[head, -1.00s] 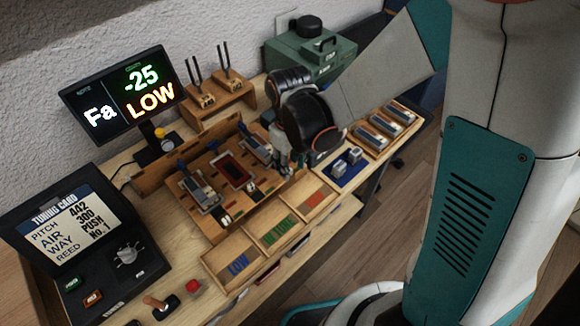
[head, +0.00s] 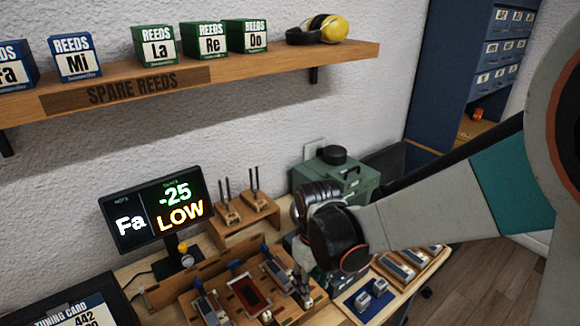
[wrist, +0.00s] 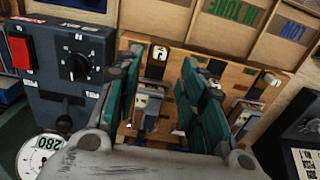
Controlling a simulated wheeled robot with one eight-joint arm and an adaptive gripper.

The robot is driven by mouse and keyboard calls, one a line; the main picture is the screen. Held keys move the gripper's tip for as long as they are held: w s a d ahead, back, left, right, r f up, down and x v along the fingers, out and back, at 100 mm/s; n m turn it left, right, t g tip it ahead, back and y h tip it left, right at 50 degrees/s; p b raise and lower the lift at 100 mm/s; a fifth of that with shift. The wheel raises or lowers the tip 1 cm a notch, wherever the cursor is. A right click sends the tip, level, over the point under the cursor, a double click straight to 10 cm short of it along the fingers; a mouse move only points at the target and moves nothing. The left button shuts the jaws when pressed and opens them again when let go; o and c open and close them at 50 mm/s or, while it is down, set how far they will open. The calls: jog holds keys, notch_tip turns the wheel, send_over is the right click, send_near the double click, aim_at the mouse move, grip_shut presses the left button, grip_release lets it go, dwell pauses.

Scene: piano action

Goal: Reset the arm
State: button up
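My gripper (wrist: 161,60) shows in the wrist view with its two teal fingers apart. No object is visibly clamped between them. The fingers point over a wooden fixture (wrist: 170,132), and a silver-and-brown reed part (wrist: 148,100) shows in the gap. Whether a finger touches it I cannot tell. In the head view, my dark wrist hangs over the right end of the wooden fixture (head: 183,303) and hides most of the gripper. The fixture holds several reed parts and a dark red plate (head: 249,294).
A monitor (head: 157,209) reads Fa, -25, LOW. A green machine (head: 336,178) stands behind my wrist. A shelf (head: 200,82) with reed boxes is above. In the wrist view, a control box (wrist: 75,62) with red switch and dial is left, with sorting trays (wrist: 190,42) beyond.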

jog(key=s+d+r+m+t+b, duration=0.1)
jog(key=s+d+r+m+t, duration=0.5)
jog(key=s+d+r, duration=0.4)
jog(key=shift+s+d+r+m+t+b, duration=0.15)
jog(key=shift+d+r+m+t+b, duration=0.35)
jog(key=shift+d+r, duration=0.9)
jog(key=shift+a+r, duration=0.2)
jog(key=shift+a, duration=0.15)
